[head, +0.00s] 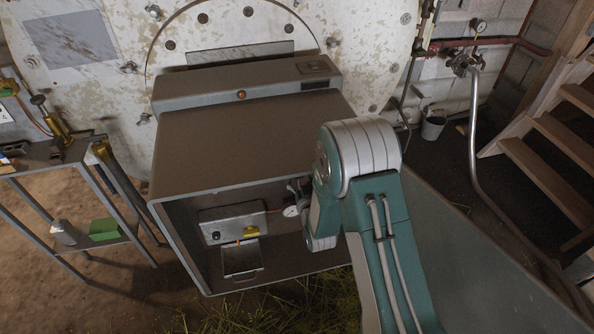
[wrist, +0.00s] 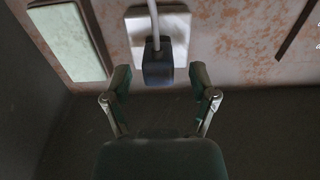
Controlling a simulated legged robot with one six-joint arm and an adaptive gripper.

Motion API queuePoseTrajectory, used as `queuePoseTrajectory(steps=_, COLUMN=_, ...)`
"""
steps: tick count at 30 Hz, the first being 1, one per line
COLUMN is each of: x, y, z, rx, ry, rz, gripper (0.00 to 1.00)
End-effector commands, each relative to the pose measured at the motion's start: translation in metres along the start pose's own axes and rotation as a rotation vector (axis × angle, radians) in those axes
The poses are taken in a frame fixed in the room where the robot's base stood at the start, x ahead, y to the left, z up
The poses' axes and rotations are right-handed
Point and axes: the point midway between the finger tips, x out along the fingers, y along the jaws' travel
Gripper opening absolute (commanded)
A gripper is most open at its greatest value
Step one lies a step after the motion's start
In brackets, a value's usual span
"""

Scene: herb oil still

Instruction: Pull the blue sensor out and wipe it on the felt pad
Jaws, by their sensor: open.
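In the wrist view, a dark blue-grey block (wrist: 157,66), which looks like the blue sensor, sits at the end of a pale rod (wrist: 154,20). Behind them is a white plate (wrist: 176,38) on a rust-stained wall. My gripper (wrist: 160,82) is open, with one finger on each side of the block; I cannot tell whether they touch it. A flat pale green panel (wrist: 68,42) with a darker frame is to the left on that wall; it may be the felt pad. In the head view my arm reaches into the grey housing, and the sensor is hidden.
The open grey housing (head: 235,135) has walls close around my arm. Inside it are a control box (head: 232,222), a yellow knob (head: 251,232) and a small metal tray (head: 242,262). A metal shelf (head: 85,160) stands left; wooden stairs (head: 548,165) stand right.

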Motion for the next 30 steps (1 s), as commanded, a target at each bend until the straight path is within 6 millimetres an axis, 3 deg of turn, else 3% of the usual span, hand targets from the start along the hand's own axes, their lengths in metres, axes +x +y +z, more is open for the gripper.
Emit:
queuePoseTrajectory(steps=10, x=0.032, y=-0.001, z=0.001, rx=-0.002, ry=-0.001, rz=0.000, gripper=0.74)
queuePoseTrajectory(steps=30, x=0.034, y=-0.001, z=0.000, rx=-0.001, ry=-0.001, rz=0.000, gripper=0.74)
